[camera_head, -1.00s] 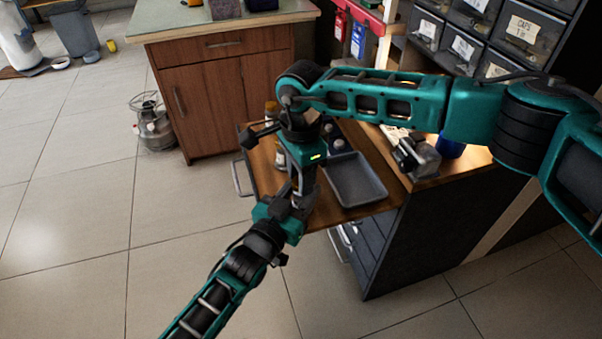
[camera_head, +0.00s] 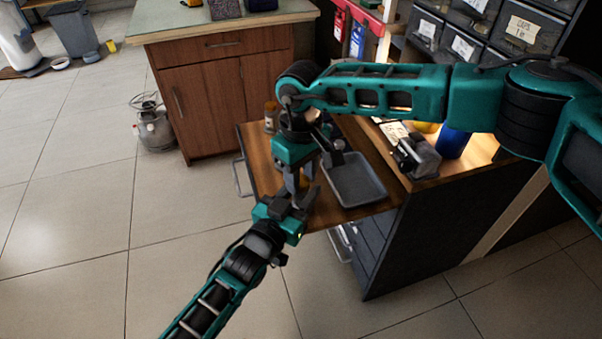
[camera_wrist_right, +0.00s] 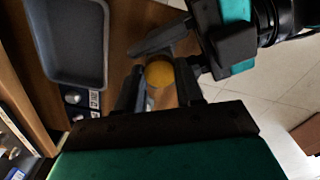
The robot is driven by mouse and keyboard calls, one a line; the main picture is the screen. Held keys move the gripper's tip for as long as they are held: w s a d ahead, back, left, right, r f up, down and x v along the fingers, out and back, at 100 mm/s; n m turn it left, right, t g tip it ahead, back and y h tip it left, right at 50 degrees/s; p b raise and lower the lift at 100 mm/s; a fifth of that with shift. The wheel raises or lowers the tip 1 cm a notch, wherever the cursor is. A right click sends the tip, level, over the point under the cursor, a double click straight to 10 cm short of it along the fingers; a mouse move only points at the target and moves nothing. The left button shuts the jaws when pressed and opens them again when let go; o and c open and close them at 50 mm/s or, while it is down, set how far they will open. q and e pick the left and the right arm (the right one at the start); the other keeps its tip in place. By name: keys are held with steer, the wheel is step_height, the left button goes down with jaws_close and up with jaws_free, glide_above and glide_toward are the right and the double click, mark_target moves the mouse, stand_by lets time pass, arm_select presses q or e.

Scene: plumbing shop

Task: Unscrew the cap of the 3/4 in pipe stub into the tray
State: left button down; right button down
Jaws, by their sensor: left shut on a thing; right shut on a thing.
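The grey tray (camera_head: 340,196) lies on the wooden top to the right of my grippers; it also shows at upper left in the right wrist view (camera_wrist_right: 104,45). My right gripper (camera_head: 297,184) points down and is shut on a round brass-yellow cap (camera_wrist_right: 158,74), seen between its fingers. My left gripper (camera_head: 301,201) comes from below left and is shut just under it, on the pipe stub. The stub is mostly hidden by the fingers; I cannot tell whether cap and stub are apart. Both grippers are left of the tray, near the top's front edge.
Small labelled dark pieces (camera_wrist_right: 73,97) stand beside the tray. An amber bottle (camera_head: 270,118) stands at the back left of the wooden top. A dark device (camera_head: 418,157) and blue cup (camera_head: 453,142) are right of the tray. The floor in front is clear.

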steer(key=shift+n, duration=1.1)
steer(key=c, duration=0.7)
jaws_free()
